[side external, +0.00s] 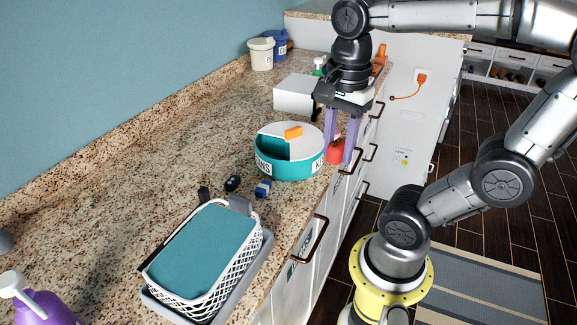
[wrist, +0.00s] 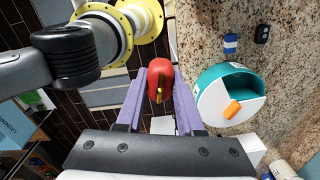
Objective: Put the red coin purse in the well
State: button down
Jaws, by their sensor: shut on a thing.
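The red coin purse (side external: 335,152) is held between the two purple fingers of my gripper (side external: 342,156). The wrist view shows the purse (wrist: 158,84) with a gold clasp, pinched near the fingertips (wrist: 160,74). A round teal tub (side external: 292,172) with a white top stands on the counter, left of my gripper in the side view. Its open teal well (side external: 273,146) is a wedge-shaped recess, also seen in the wrist view (wrist: 236,80). The purse hangs beside the tub near the counter's front edge, apart from the well. The well's floor is partly hidden.
An orange block (side external: 293,132) lies on the tub's white top. A blue-and-white item (side external: 263,188) and a dark fob (side external: 232,183) lie nearby. A white basket (side external: 215,285) with a teal top stands nearer; a white box (side external: 296,95) stands behind.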

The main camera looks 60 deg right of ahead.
jog(key=w+d+r+m, duration=0.3)
jog(key=w+d+r, duration=0.1)
jog(key=w+d, duration=0.25)
jog(key=shift+w+d+f, duration=0.8)
jog(key=shift+w+f, duration=1.4)
jog(key=shift+w, duration=0.1)
jog(key=shift+w+d+f, duration=0.8)
jog(key=shift+w+f, duration=1.35)
jog(key=shift+w, duration=0.15)
jog(key=shift+w+d+f, duration=0.8)
jog(key=shift+w+f, duration=1.4)
jog(key=shift+w, duration=0.1)
jog(key=shift+f, duration=0.6)
jog(key=c, duration=0.5)
grip_release()
jog(key=shift+c, duration=0.2)
